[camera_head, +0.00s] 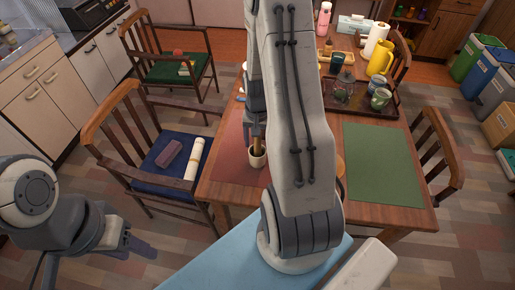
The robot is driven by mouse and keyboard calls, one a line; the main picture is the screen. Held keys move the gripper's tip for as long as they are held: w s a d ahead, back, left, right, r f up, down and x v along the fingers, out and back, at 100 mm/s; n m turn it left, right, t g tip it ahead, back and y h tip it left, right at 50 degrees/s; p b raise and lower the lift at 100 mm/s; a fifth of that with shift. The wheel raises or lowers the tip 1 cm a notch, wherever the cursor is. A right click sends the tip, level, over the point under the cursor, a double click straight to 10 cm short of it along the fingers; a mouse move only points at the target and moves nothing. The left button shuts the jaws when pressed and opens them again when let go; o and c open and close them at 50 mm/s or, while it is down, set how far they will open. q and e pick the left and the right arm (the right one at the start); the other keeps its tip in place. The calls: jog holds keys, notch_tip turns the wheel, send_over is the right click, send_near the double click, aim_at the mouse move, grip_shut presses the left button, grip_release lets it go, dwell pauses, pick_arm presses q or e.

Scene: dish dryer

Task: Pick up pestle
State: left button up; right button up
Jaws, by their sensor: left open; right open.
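A small cream mortar-like cup (258,159) stands on the red-brown placemat at the left side of the wooden table. A brown stick, seemingly the pestle (256,146), stands up out of it. My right gripper (255,118) is open, pointing down just above the cup at the stick's upper end. I cannot tell whether its fingers are around the stick, and my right arm hides part of the gripper. My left gripper (138,247) is open and empty, low at the left, away from the table.
A green placemat (382,165) lies at the table's right. A dark tray (386,108) with cups and a jar stands behind it, near a yellow pitcher (381,58). Chairs surround the table; one holds a cream roll (196,158). My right arm covers the middle of the table.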

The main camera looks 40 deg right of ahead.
grip_shut()
jog(key=shift+r, duration=0.15)
